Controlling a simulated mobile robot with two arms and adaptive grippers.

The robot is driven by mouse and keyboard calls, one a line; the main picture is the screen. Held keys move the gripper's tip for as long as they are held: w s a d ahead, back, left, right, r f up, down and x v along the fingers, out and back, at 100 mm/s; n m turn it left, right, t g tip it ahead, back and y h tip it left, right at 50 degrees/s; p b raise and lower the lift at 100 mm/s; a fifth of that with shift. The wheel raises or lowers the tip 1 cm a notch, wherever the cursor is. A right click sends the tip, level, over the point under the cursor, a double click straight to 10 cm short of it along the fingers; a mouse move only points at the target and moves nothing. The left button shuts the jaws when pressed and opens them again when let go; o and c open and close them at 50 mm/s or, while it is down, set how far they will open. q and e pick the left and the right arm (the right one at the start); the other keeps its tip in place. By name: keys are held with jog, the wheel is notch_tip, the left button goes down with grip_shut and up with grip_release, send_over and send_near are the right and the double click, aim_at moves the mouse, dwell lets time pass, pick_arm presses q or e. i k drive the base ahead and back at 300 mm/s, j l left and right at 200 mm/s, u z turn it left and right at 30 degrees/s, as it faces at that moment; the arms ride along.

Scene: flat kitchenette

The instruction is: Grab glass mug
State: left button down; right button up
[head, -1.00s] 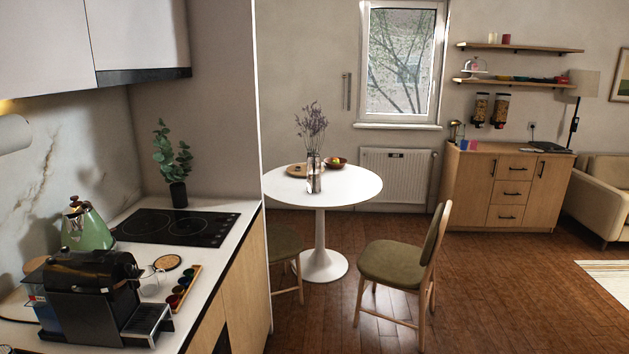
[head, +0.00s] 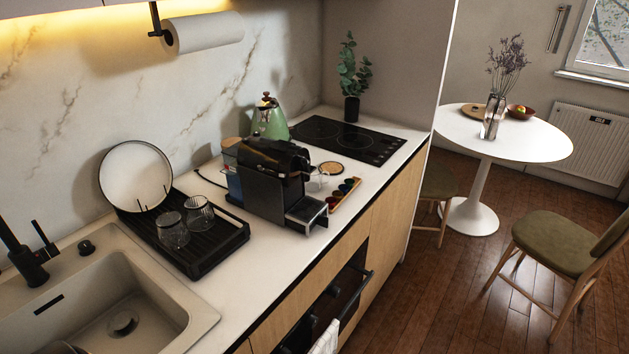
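A small clear glass mug (head: 318,181) stands on the white counter, just right of the black coffee machine (head: 268,182), which partly hides it. Two clear glass vessels also sit on the black drying rack: one in front (head: 173,231) and one behind it to the right (head: 200,214). I cannot tell from here whether these two have handles. Neither of my grippers is in view.
A sink (head: 120,305) with a black faucet (head: 30,262) lies at front left. The drying rack (head: 215,255) holds a white plate (head: 136,176). A green kettle (head: 270,122), cooktop (head: 345,138) and capsule tray (head: 345,193) are nearby. The wooden floor at right is partly clear.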

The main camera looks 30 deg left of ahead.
aim_at(313, 186)
jog(key=u, duration=0.5)
jog(key=i+l+u, duration=0.45)
jog(key=l+u, duration=0.25)
jog(key=i+l+u, duration=0.15)
jog(key=u, duration=0.2)
jog(key=l, duration=0.1)
